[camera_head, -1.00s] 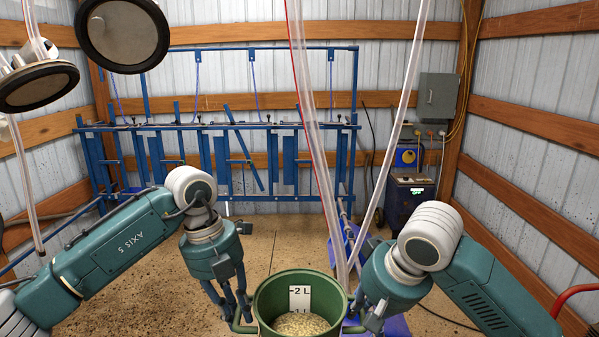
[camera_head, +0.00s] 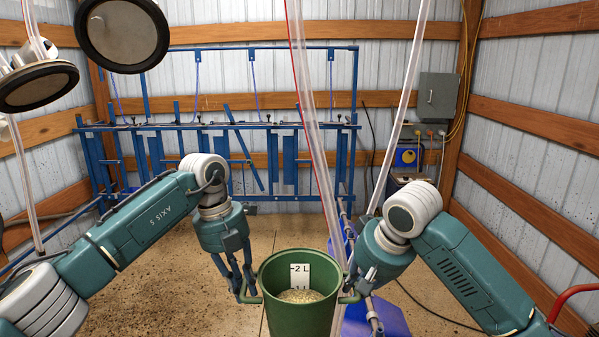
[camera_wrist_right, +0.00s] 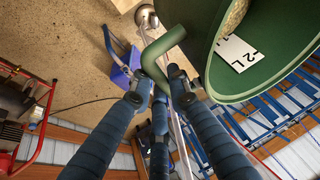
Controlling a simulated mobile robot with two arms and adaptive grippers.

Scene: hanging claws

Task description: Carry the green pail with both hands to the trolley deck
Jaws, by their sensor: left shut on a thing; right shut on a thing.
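The green pail (camera_head: 300,318) hangs upright between my grippers at the bottom middle of the head view. It holds pale grain-like material (camera_head: 300,296) below a white litre scale (camera_head: 300,275). My left gripper (camera_head: 244,290) is shut on the pail's left handle. My right gripper (camera_head: 356,288) is shut on its right handle, and the right wrist view shows the fingers around the bent green handle (camera_wrist_right: 160,55). A blue flat surface (camera_head: 390,318), possibly the trolley deck, lies low behind and right of the pail, partly hidden by my right arm and the pail.
Round dark-rimmed discs (camera_head: 122,32) hang at upper left. A blue rack (camera_head: 230,160) lines the back wall. A red-framed machine (camera_wrist_right: 25,115) shows in the wrist view. Bare floor (camera_head: 170,275) lies left of the pail.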

